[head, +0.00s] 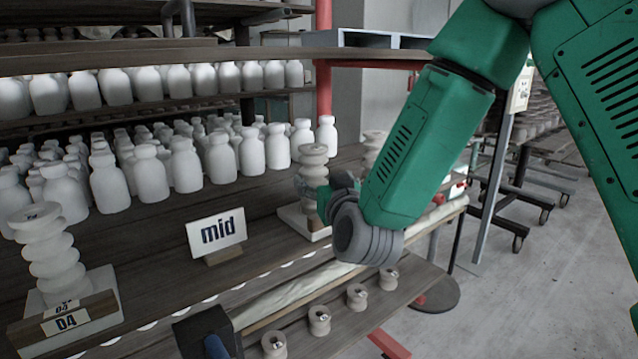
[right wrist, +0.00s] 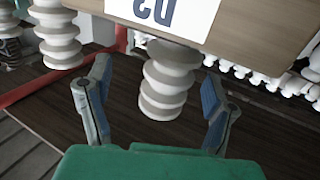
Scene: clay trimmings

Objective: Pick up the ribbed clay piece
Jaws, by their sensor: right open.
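The ribbed clay piece (head: 313,158) is pale and stacked in rings. In the head view it stands upright on a white-topped stand (head: 290,218) at the shelf's front edge. My right gripper (head: 314,192) is low beside it, and its wrist and fingers hide part of the piece. In the right wrist view the ribbed piece (right wrist: 165,85) lies between the two blue-padded fingers of the open right gripper (right wrist: 156,84). A gap shows on the left, a smaller one on the right.
Another ribbed piece (head: 52,255) stands on a stand labelled D4 at left. A "mid" sign (head: 216,231) stands between the stands. White bottles (head: 150,172) crowd the shelf behind. An upper shelf board (head: 200,60) overhangs. Small spools (head: 319,319) line a lower board.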

